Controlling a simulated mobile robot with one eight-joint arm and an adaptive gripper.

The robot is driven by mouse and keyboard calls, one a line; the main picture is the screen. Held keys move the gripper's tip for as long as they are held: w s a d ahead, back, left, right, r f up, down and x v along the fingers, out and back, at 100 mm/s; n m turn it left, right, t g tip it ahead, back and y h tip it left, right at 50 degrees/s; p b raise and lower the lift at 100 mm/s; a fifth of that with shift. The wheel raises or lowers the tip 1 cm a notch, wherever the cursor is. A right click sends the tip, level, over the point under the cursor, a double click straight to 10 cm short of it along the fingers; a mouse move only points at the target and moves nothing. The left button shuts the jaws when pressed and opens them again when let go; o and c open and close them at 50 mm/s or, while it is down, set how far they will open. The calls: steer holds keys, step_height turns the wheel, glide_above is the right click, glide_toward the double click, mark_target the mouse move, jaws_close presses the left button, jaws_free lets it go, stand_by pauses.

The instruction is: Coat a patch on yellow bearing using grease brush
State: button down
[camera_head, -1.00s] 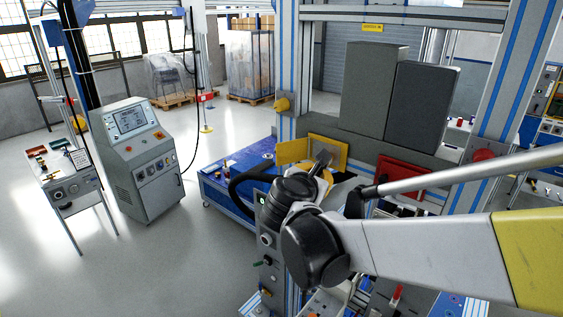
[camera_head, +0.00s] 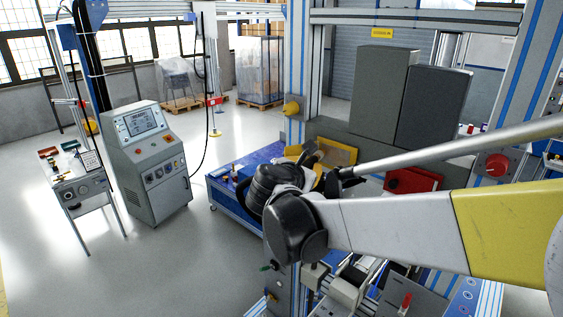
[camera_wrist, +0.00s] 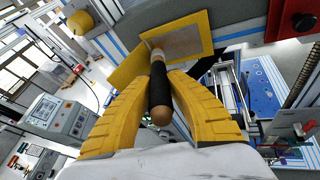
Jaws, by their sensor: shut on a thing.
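The yellow bearing appears to be the round yellow part on the upright post (camera_head: 291,108); it also shows at the upper left of the wrist view (camera_wrist: 80,22). My gripper (camera_wrist: 158,80) has its yellow fingers shut on the grease brush (camera_wrist: 158,92). The brush has a black handle with a wooden butt towards the camera, and its head points away. The brush head overlaps a yellow plate-like holder with a grey inside (camera_wrist: 205,38); I cannot tell whether they touch. In the head view my gripper is partly hidden by my wrist, below and right of the yellow bearing.
The yellow holder (camera_head: 341,153) stands in front of the frame's grey beam. A red box (camera_head: 414,180) and a red round part (camera_head: 497,165) are to its right. A blue table (camera_head: 226,193) is behind my wrist.

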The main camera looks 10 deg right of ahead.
steer(key=shift+s+d, duration=2.5)
steer(key=shift+s, duration=0.85)
steer(key=shift+w+a+r+b, duration=0.1)
steer(key=shift+w+a+b, duration=0.15)
steer(key=shift+w+a, duration=0.75)
steer(key=shift+w+a+f+b, duration=0.1)
steer(key=shift+w+a+b, duration=0.15)
steer(key=shift+w+a, duration=0.75)
steer(key=shift+w+a+r+b, duration=0.1)
steer(key=shift+w+a+b, duration=0.15)
steer(key=shift+w+a, duration=0.75)
steer(key=shift+w+d, duration=0.35)
steer(key=shift+d, duration=0.15)
steer(key=s+a, duration=0.3)
steer(key=a, duration=0.2)
steer(key=shift+s, duration=0.3)
steer(key=shift+s+a, duration=0.9)
steer(key=shift+a, duration=0.25)
